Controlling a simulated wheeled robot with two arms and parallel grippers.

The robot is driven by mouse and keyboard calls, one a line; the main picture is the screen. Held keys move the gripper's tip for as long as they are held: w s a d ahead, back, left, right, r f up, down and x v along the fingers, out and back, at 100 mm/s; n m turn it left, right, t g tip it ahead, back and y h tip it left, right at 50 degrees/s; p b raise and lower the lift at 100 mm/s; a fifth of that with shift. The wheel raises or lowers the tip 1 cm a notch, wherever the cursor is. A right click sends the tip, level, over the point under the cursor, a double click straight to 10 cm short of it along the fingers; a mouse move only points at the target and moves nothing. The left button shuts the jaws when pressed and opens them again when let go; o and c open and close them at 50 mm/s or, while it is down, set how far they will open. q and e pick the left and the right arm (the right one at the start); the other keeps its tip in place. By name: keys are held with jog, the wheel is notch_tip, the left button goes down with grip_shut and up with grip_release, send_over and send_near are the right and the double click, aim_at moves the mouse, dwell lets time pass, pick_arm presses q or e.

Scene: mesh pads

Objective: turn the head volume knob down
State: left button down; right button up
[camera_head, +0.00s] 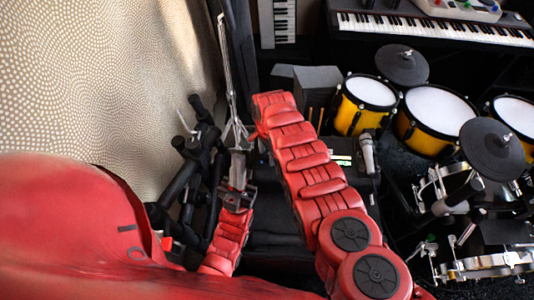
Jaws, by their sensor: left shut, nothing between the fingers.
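My left gripper (238,160) is a grey metal gripper at the end of a short red arm section, left of the middle. It points up the picture, is shut and holds nothing that I can see. A silvery stand rod rises just beyond it, and I cannot tell whether they touch. My other red arm reaches from the bottom right up to the middle, and its gripper does not show. I cannot make out a head volume knob. Part of the dark area behind the red arm is hidden.
Yellow drums (369,92), black cymbal pads (402,65) and chrome drum hardware fill the right. A microphone (367,155) stands right of the arm. A keyboard (440,29) lies at the back. Black stand tubes (190,165) crowd the left gripper beside a patterned wall (90,80).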

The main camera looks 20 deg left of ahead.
grip_shut()
